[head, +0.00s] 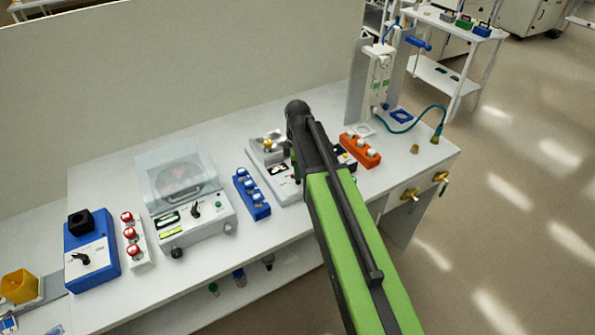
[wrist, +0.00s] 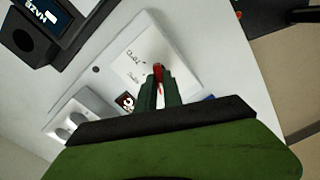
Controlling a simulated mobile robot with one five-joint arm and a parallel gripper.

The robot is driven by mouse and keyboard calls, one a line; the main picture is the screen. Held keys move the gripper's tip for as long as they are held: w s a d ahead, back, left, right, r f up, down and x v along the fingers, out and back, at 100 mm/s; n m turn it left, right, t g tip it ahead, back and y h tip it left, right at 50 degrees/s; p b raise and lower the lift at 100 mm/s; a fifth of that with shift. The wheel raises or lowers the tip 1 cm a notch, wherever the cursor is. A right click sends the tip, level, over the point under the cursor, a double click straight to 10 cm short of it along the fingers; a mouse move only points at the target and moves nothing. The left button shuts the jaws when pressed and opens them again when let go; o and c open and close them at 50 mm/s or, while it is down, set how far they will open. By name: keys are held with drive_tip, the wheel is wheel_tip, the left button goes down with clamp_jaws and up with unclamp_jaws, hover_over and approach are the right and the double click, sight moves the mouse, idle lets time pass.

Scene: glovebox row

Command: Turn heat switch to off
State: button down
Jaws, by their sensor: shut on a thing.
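In the wrist view a white panel (wrist: 182,48) with small dark markings lies under my gripper (wrist: 159,74). The markings are too blurred to read. My gripper's two dark green fingers are shut on a small red switch lever (wrist: 158,68) that stands on this panel. Which way the lever points is hard to tell, because the fingers cover most of it. In the head view my arm reaches over the bench, and the fingertips and the lever are hidden behind it. A white instrument (head: 284,187) shows just left of my arm.
An orange block (head: 370,158) with white caps stands right of my arm, and a blue block (head: 258,208) stands to its left. A clear-lidded device (head: 207,220) and a blue box (head: 108,262) stand further left. A glass-and-tube stand (head: 380,75) is at the back right.

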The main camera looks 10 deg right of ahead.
drive_tip(key=shift+n, duration=0.4)
drive_tip(key=c, duration=1.5)
unclamp_jaws()
wheel_tip(320, 180, up, 17)
drive_tip(key=p, duration=1.7)
drive_tip(key=shift+r, duration=0.2)
